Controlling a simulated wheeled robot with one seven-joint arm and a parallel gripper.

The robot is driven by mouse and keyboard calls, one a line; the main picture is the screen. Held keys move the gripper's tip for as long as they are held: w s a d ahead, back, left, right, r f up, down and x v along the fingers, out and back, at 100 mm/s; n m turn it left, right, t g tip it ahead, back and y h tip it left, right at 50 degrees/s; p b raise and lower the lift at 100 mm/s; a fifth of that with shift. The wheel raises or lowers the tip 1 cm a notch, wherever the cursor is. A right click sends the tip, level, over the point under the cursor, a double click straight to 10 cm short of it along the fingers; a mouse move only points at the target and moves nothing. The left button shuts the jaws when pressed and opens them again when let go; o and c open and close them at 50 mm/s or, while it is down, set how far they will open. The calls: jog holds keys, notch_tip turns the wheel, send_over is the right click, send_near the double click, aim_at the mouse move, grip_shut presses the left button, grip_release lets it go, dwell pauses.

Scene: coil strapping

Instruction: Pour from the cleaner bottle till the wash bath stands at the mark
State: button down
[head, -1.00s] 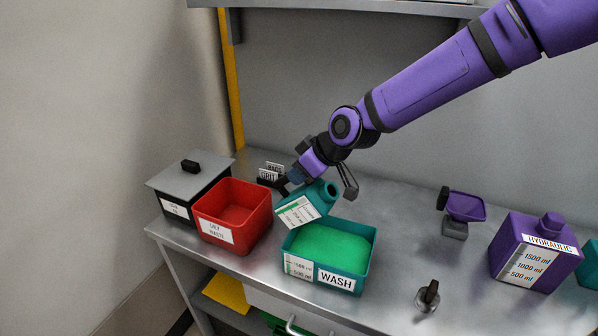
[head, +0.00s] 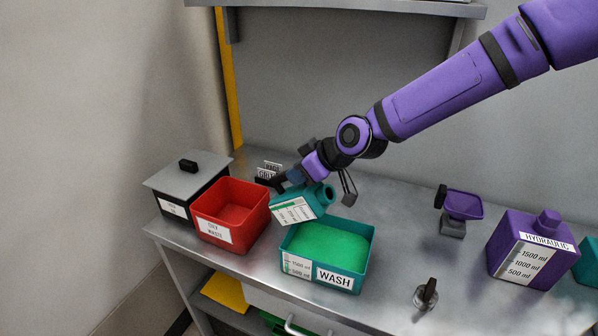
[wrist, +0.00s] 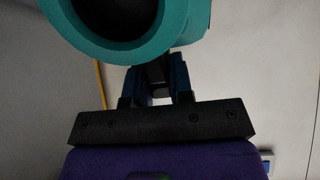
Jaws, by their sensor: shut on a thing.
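The teal cleaner bottle (head: 298,206) is held tilted above the left back part of the wash bath, its neck toward the right. Its open mouth shows large at the top of the wrist view (wrist: 115,15). My gripper (head: 295,178) is shut on the bottle; the fingers (wrist: 157,80) show below it in the wrist view. The teal wash bath (head: 298,266), labelled WASH, holds green liquid (head: 328,245). Its front scale reads 1500 ml and 500 ml; the level against the mark cannot be read. No stream from the mouth is visible.
A red bin (head: 213,232) stands left of the bath, and a dark lidded box (head: 186,188) beyond it. A purple hydraulic container (head: 530,256), a purple scoop-like holder (head: 463,205) and a small dark-handled valve (head: 427,295) stand to the right. The bench between is clear.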

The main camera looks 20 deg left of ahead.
jog(key=shift+d+f+y, duration=0.1)
jog(key=shift+d+y, duration=0.15)
jog(key=shift+y, duration=0.25)
jog(key=shift+f, duration=0.1)
jog(key=shift+d+f+y, duration=0.1)
jog(key=shift+d+y, duration=0.15)
jog(key=shift+y, duration=0.35)
jog(key=shift+f, duration=0.1)
jog(key=shift+s+d+f+t+y, duration=0.15)
jog(key=shift+d+f+t+y, duration=0.15)
jog(key=shift+y, duration=0.2)
jog(key=shift+d+f+y, duration=0.3)
jog(key=shift+d+y, duration=0.05)
jog(key=shift+y, duration=0.15)
jog(key=shift+s+f, duration=0.1)
jog(key=shift+f, duration=0.05)
dwell(0.4)
